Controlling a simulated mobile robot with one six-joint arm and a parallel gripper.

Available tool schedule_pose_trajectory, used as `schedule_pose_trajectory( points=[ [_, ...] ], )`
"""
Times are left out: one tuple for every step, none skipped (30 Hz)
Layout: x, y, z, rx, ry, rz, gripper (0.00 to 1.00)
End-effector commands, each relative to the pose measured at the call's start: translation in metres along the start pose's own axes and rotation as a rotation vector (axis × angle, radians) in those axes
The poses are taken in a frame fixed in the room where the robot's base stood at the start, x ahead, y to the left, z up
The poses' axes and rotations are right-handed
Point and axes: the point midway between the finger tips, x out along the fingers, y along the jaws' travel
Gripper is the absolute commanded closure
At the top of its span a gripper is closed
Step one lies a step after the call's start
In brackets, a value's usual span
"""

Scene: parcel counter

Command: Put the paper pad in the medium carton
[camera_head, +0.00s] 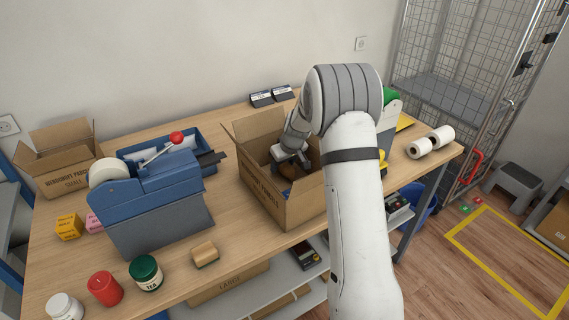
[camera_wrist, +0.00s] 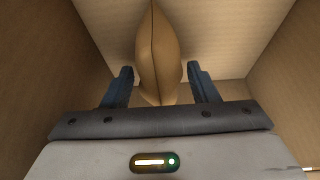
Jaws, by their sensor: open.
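The open carton (camera_head: 262,196) stands at the middle of the table, flaps up; I take it as the medium carton, though its print is hard to read. My gripper (camera_wrist: 159,72) reaches down inside it and is open. The paper pad (camera_wrist: 158,45), a tan, pillow-shaped piece with a dark seam, lies in the carton between my two fingers. A gap shows on each side of it. In the head view my gripper (camera_head: 290,168) and the pad are partly hidden by the carton walls and my arm.
A blue tape dispenser (camera_head: 155,200) stands left of the carton. A smaller open carton (camera_head: 62,172) is at the back left. Jars, a wooden-topped block (camera_head: 205,254) and coloured boxes line the front left. White rolls (camera_head: 430,142) lie at the right.

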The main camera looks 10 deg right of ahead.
Motion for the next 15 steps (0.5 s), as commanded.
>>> schedule_pose_trajectory(
  points=[
    [-0.005,0.0,-0.001,0.0,0.001,0.001,0.46],
    [-0.008,0.001,-0.001,0.0,0.003,0.001,0.46],
    [-0.014,0.001,-0.001,-0.001,0.003,0.002,0.46],
    [-0.019,0.001,-0.001,0.0,0.003,0.002,0.46],
    [-0.025,0.001,-0.001,0.0,0.004,0.003,0.46],
    [-0.033,0.001,-0.001,0.001,0.004,0.003,0.46],
    [-0.04,0.001,-0.001,0.001,0.005,0.002,0.46],
    [-0.047,0.001,-0.001,0.001,0.005,0.003,0.46],
    [-0.056,0.001,-0.001,0.0,0.004,0.002,0.46],
    [-0.062,0.001,0.0,0.0,0.004,0.003,0.46],
    [-0.069,0.001,-0.001,0.0,0.005,0.003,0.46],
    [-0.077,0.001,-0.001,0.0,0.004,0.002,0.46],
    [-0.083,0.001,-0.001,0.001,0.005,0.003,0.46],
    [-0.089,0.001,-0.001,0.001,0.004,0.002,0.46],
    [-0.096,0.001,0.0,0.001,0.003,0.002,0.46]
  ],
)
